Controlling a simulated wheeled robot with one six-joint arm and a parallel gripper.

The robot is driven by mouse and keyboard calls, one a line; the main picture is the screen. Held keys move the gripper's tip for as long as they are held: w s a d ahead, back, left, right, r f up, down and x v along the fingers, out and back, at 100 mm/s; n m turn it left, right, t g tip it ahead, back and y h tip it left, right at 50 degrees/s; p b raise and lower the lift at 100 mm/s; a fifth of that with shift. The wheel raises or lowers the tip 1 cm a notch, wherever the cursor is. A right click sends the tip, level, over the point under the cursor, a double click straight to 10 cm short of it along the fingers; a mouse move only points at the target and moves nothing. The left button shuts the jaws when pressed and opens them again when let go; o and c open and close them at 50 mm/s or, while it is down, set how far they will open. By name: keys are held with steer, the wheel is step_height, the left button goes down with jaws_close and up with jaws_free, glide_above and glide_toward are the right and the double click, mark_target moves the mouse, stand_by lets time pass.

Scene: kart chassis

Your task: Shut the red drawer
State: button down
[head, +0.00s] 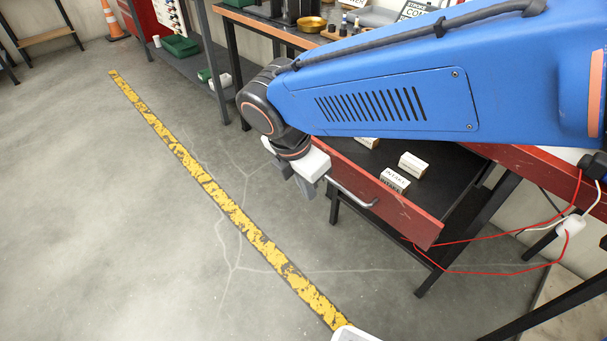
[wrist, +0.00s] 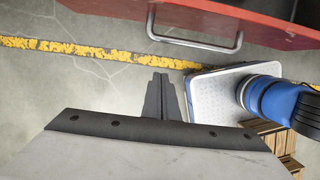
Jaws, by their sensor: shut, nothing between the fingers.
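The red drawer (head: 405,212) stands pulled out from under the workbench in the head view, its front facing the floor aisle. Its metal bar handle (head: 352,194) is on the front; several small labelled boxes lie inside. In the wrist view the red drawer front (wrist: 245,14) crosses the top, with the handle (wrist: 195,46) below it. My gripper (head: 308,188) is shut and empty, outside the drawer front and just left of the handle in the head view. In the wrist view its dark fingers (wrist: 163,97) are together, apart from the handle. My blue arm hides part of the bench.
The workbench (head: 262,36) holds a brass bowl (head: 312,24) and other items. Red and white cables (head: 500,236) hang at right. Dark bench legs stand around the drawer. The grey floor (head: 110,220) at left is clear, with a yellow stripe (head: 225,205).

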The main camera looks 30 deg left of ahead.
steer(key=shift+w+d+r, duration=0.1)
steer(key=shift+w+d, duration=0.1)
steer(key=shift+w, duration=0.45)
steer(key=shift+w+d+r, duration=0.1)
steer(key=shift+w+d, duration=0.15)
steer(key=shift+w, duration=0.35)
steer(key=shift+w+d, duration=0.2)
steer(key=shift+w, duration=0.45)
steer(key=shift+w, duration=0.15)
glide_above(385, 146)
steer(key=shift+s+a, duration=0.1)
steer(key=shift+s, duration=0.15)
steer(key=shift+w, duration=0.15)
steer(key=shift+w+r, duration=0.1)
